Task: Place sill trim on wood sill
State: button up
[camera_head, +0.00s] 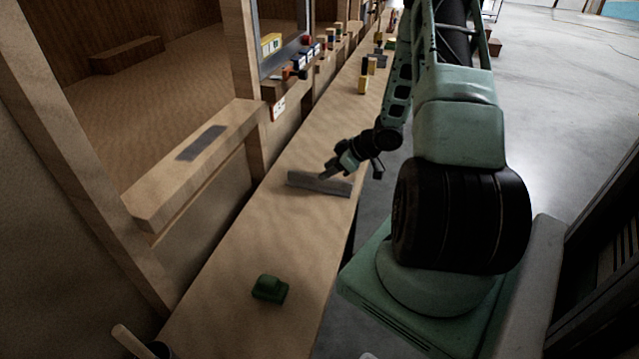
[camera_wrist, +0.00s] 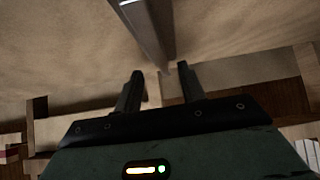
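The sill trim, a long grey bar (camera_head: 318,184), lies on the wooden bench in the head view, close to my gripper (camera_head: 330,172). In the wrist view the grey bar (camera_wrist: 148,28) runs from the top edge toward the gap between my fingertips. My gripper (camera_wrist: 160,72) is open, with two dark fingers apart and nothing between them. Whether a fingertip touches the bar cannot be told. The wood sill (camera_head: 165,195) is the raised ledge at the left, in the window opening. A flat dark grey plate (camera_head: 201,143) lies on it.
The long wooden bench (camera_head: 235,235) runs away from me, with free room around the bar. A green block-like object (camera_head: 270,289) sits at its near end. Yellow and dark blocks (camera_head: 364,80) stand farther back. A wooden post (camera_head: 243,75) rises beside the sill.

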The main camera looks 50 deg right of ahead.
aim_at(316, 176)
jog(key=x, duration=0.5)
jog(key=shift+w+a+f+p, duration=0.15)
jog(key=shift+w+a+p, duration=0.05)
jog(key=shift+w+p, duration=0.1)
grip_shut()
